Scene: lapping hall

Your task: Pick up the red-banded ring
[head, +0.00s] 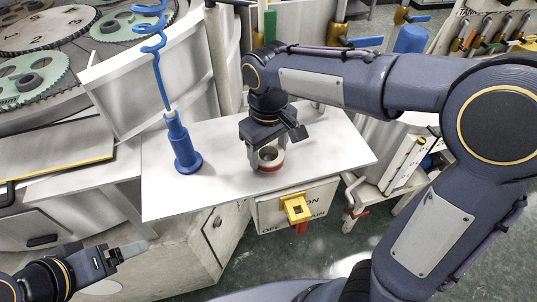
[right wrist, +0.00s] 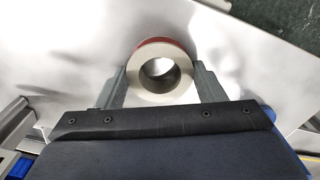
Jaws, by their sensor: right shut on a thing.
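The red-banded ring (head: 269,160) is on the white tabletop, a short pale cylinder with a red band low on its side and a round hole in the top. My right gripper (head: 266,154) is above it with its fingers down, shut on the ring. In the right wrist view the ring (right wrist: 163,71) sits between the two grey fingers (right wrist: 160,88), one on each side, with the red band showing at its far edge. I cannot tell whether it touches the table. My left gripper (head: 132,250) is at the lower left, away from the ring; its finger opening is unclear.
A blue stand with a coiled blue cord (head: 182,146) stands on the white tabletop (head: 215,190) left of the ring. A yellow switch (head: 297,208) is on the box below the front edge. Green discs (head: 30,80) lie on the machine at the far left.

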